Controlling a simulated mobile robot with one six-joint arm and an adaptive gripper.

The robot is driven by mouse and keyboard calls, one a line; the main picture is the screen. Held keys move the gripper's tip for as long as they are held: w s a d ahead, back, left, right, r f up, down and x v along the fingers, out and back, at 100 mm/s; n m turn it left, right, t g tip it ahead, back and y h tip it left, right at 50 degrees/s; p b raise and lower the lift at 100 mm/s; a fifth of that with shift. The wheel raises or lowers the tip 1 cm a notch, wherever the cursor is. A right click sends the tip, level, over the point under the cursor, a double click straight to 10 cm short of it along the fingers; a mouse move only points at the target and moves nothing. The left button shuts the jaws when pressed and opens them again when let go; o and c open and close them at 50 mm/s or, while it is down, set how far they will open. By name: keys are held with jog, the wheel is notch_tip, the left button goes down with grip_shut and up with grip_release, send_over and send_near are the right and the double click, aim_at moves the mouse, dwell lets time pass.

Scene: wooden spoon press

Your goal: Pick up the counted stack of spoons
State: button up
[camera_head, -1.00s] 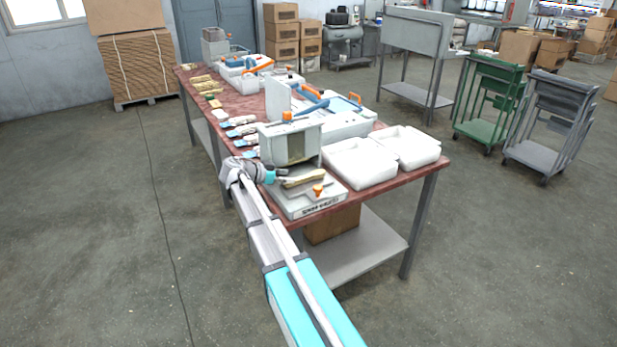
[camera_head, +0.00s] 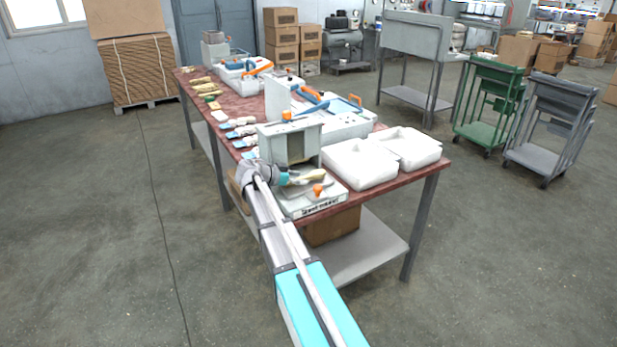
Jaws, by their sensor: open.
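The stack of wooden spoons (camera_head: 312,176) lies on the front platform of the grey counting device (camera_head: 318,204), at the near end of the red-topped table. My gripper (camera_head: 286,179) is at the left end of the stack, with its fingers pointing right toward the spoons. It is open. The fingers are small in this view, and I cannot tell whether they are around the spoons or only beside them. The wrist hides the left end of the stack.
The device's upright housing (camera_head: 290,141) stands close behind the stack. Two white open trays (camera_head: 360,163) are to its right. Wrapped bundles (camera_head: 240,122) lie along the table's left edge (camera_head: 205,128). The floor left of the table is clear.

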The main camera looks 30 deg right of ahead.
jog(key=shift+c, duration=0.2)
grip_shut()
jog(key=shift+r, duration=0.2)
notch_tip(320, 180, up, 3)
jog(key=p, duration=0.3)
jog(key=shift+f, duration=0.15)
jog(key=s+d+r+p, duration=0.5)
jog(key=s+r+p, duration=0.5)
jog(key=s, duration=0.3)
jog(key=shift+d, duration=0.15)
jog(key=shift+r, duration=0.1)
dwell(0.4)
